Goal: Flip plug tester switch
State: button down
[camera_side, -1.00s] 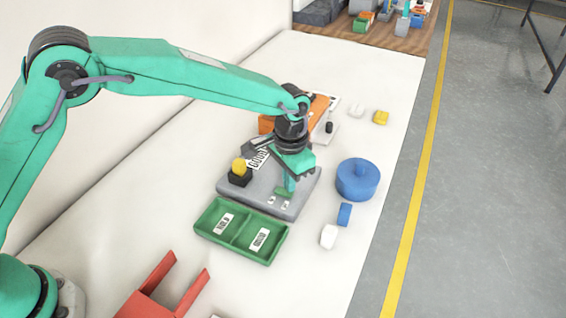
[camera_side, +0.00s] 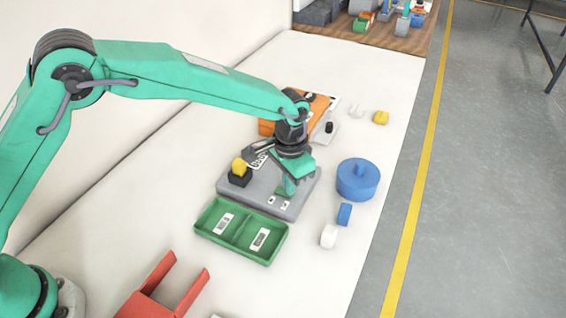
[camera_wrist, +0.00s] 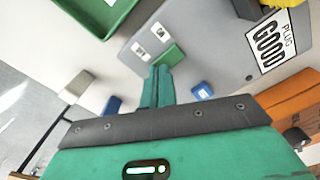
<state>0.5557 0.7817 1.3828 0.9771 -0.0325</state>
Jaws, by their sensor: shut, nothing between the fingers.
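The plug tester is a grey board (camera_side: 232,188) on the white table. A yellow plug (camera_side: 239,168) stands in a black socket (camera_side: 240,180) at its left side. A sign reading PLUG GOOD (camera_wrist: 275,42) shows in the wrist view. The green switch (camera_wrist: 172,56) sits near two small white labels (camera_wrist: 140,50) on the board. My gripper (camera_side: 289,190) is shut and empty, with its fingertips low over the board at the switch. In the wrist view my fingertips (camera_wrist: 160,72) lie right beside the switch; I cannot tell whether they touch it.
A green two-compartment tray (camera_side: 240,236) stands in front of the board. A blue round lidded container (camera_side: 357,180), a blue block (camera_side: 344,214) and a white block (camera_side: 328,236) lie to the right. An orange box (camera_side: 315,104) is behind. A red fixture (camera_side: 160,296) stands at the front.

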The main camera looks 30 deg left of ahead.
jog(key=shift+f, duration=0.25)
dwell(0.3)
jog(key=shift+r, duration=3.55)
jog(key=s+a+r+n+t, duration=0.15)
jog(key=s+a+r, duration=0.25)
jog(key=a+r, duration=0.4)
jog(key=s+a+r+n+t, duration=0.1)
jog(key=s+a+r+n, duration=0.1)
jog(key=s+a+r, duration=0.6)
jog(key=s+a+f+n+t, duration=0.2)
jog(key=s+a+t, duration=0.1)
jog(key=s+a, duration=1)
jog(key=shift+a, duration=0.25)
